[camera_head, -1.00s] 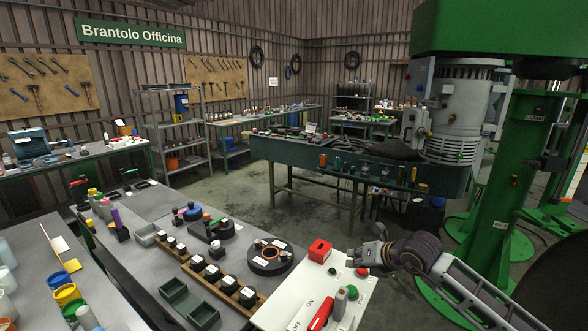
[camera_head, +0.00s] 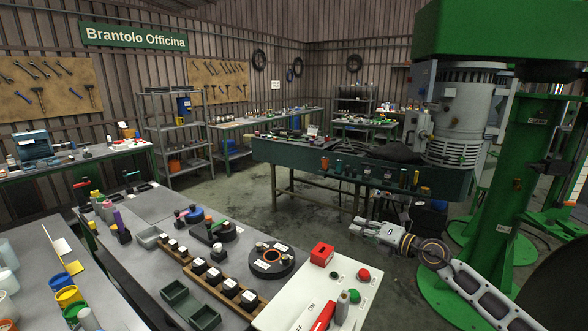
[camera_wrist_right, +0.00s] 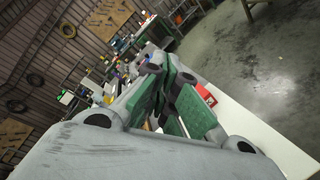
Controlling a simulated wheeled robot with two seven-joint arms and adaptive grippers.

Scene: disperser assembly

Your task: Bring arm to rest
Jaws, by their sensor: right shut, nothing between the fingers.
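My right arm (camera_head: 485,295) comes in from the lower right. My right gripper (camera_head: 357,228) is shut and empty, in the air beyond the far right corner of the white control panel (camera_head: 298,288). Its closed green-padded fingers (camera_wrist_right: 178,98) fill the middle of the right wrist view. The panel has a red box (camera_head: 321,254), a red button (camera_head: 364,274), a green button (camera_head: 354,296) and a red lever (camera_head: 321,318). The gripper is apart from all of these. My left gripper is not in view.
A grey workbench (camera_head: 150,205) left of the panel holds a black round fixture (camera_head: 270,262), a wooden block row and green trays (camera_head: 190,304). A large green machine column (camera_head: 500,190) stands at right. A green table (camera_head: 275,152) stands behind. Open floor (camera_head: 235,205) lies between.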

